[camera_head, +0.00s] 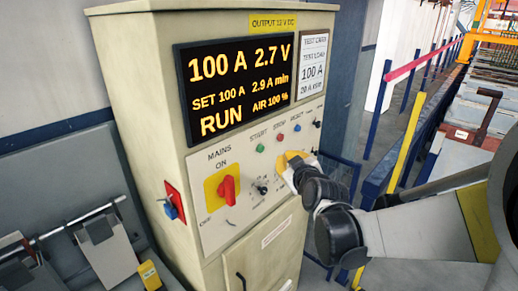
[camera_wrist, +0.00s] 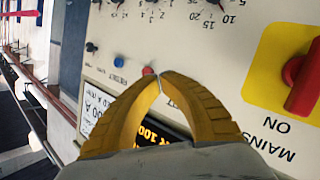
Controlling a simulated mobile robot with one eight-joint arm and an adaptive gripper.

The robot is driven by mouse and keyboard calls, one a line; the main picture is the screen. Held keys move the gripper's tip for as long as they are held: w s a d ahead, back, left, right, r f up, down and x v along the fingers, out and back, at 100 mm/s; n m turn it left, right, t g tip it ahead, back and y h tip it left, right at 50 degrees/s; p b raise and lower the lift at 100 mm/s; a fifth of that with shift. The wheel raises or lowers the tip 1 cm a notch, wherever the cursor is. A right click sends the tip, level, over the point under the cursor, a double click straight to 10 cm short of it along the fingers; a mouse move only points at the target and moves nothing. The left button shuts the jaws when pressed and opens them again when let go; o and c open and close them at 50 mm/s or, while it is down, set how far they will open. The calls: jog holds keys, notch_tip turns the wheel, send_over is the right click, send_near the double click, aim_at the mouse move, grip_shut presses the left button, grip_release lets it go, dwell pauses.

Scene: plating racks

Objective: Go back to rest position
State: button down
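The beige rectifier cabinet (camera_head: 140,70) stands in front of me. Its display (camera_head: 237,85) reads 100 A, 2.7 V, SET 100 A, RUN and AIR 100 %. Below it are a green button (camera_head: 260,148), a red button (camera_head: 280,137) and a blue button (camera_head: 297,128). A red mains switch (camera_head: 228,189) sits on a yellow plate. My gripper (camera_head: 291,158) is at the panel, right of the mains switch. In the wrist view my gripper (camera_wrist: 160,77) has its yellow fingertips together with nothing between them, beside the red button (camera_wrist: 148,71). I cannot tell whether they touch the panel.
A blue railing (camera_head: 407,130) and a yellow post (camera_head: 407,140) stand right of the cabinet, close to my arm. Grey plates hang from a rod (camera_head: 75,226) at the lower left. A red-and-blue connector (camera_head: 174,205) juts from the cabinet's left side.

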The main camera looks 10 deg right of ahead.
jog(key=s+a+f+m+g+b, duration=0.1)
jog(key=s+f+g+b, duration=0.3)
jog(key=s+f+b, duration=1)
jog(key=s+a+f+m+g+b, duration=0.1)
jog(key=s+f+m+g+b, duration=0.3)
jog(key=s+f+b, duration=1)
notch_tip(320, 180, down, 7)
jog(key=shift+s+r+b, duration=0.15)
jog(key=shift+s+b, duration=0.25)
jog(key=shift+b, duration=0.15)
